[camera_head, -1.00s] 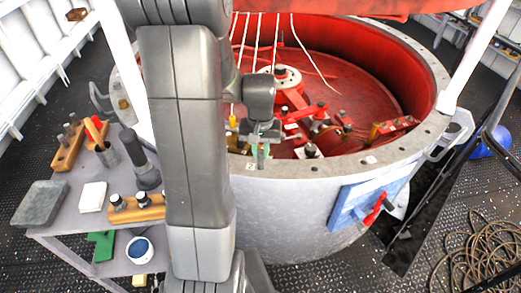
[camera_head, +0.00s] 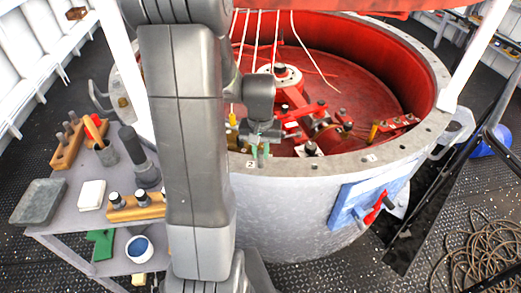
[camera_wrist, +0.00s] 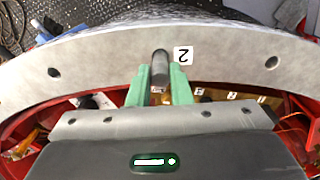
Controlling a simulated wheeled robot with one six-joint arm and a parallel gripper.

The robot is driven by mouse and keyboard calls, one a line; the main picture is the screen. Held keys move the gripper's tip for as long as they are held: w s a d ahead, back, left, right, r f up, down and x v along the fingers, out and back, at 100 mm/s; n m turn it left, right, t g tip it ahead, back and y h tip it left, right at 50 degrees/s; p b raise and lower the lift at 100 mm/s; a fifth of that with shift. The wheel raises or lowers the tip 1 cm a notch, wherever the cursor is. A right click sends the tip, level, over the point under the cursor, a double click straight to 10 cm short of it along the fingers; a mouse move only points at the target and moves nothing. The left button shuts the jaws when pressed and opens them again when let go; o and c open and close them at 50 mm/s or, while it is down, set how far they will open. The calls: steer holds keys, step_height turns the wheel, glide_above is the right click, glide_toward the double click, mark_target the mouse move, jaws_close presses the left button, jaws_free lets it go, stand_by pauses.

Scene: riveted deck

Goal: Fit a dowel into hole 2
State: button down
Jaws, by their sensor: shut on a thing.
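My gripper (camera_wrist: 157,84) has green fingers and is shut on a grey dowel (camera_wrist: 160,66) at the tub's rim. In the wrist view the dowel's round end stands at the rim, just left of the white label 2 (camera_wrist: 183,56). Hole 2 itself is hidden under the dowel, and I cannot tell how deep the dowel sits. In the head view my gripper (camera_head: 261,150) is over the near rim (camera_head: 340,165), right beside label 2 (camera_head: 250,164). The dowel is hard to make out there.
A side table at the left holds a wooden block (camera_head: 137,208) with dark dowels, a dark cylinder (camera_head: 142,160) and a grey tray (camera_head: 39,201). Red machinery (camera_head: 290,90) fills the tub's inside. Other empty holes (camera_wrist: 271,63) show along the rim. Coiled rope (camera_head: 475,250) lies at the right.

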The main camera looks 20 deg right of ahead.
steer(key=shift+f+b, duration=0.35)
steer(key=shift+f, duration=0.2)
steer(key=c, duration=1.2)
jaws_free()
steer(key=shift+c, duration=0.2)
steer(key=shift+r, duration=0.1)
step_height(320, 180, up, 14)
step_height(320, 180, down, 14)
steer(key=shift+r, duration=0.1)
steer(key=shift+a+r, duration=0.1)
